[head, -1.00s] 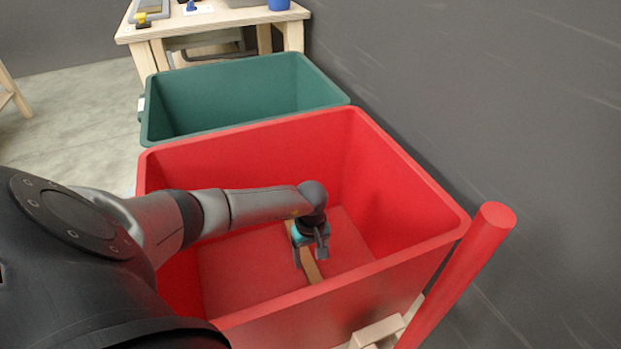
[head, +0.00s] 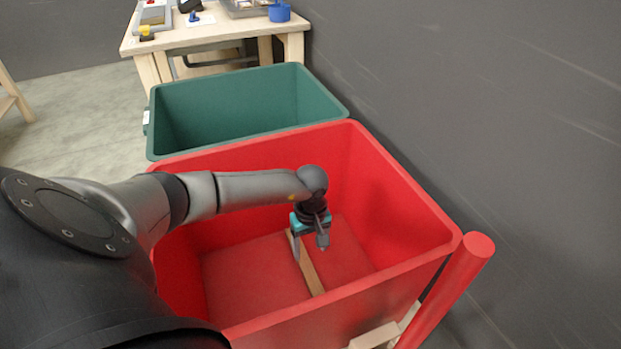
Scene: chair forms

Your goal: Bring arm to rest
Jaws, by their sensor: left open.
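My left arm reaches in from the left over the red bin (head: 375,282). My left gripper (head: 309,250) points down inside the bin, with its fingers apart and nothing between them that I can make out. A flat wooden strip (head: 312,277) lies on the bin floor just below and beside the fingers. Part of the strip is hidden behind the gripper. My right gripper is not in view.
A green bin (head: 225,105), which looks empty, stands behind the red one. A wooden table (head: 215,34) with tools and a blue container (head: 279,12) is at the back. A red post (head: 455,285) stands at the red bin's right corner. A dark wall (head: 480,110) runs along the right.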

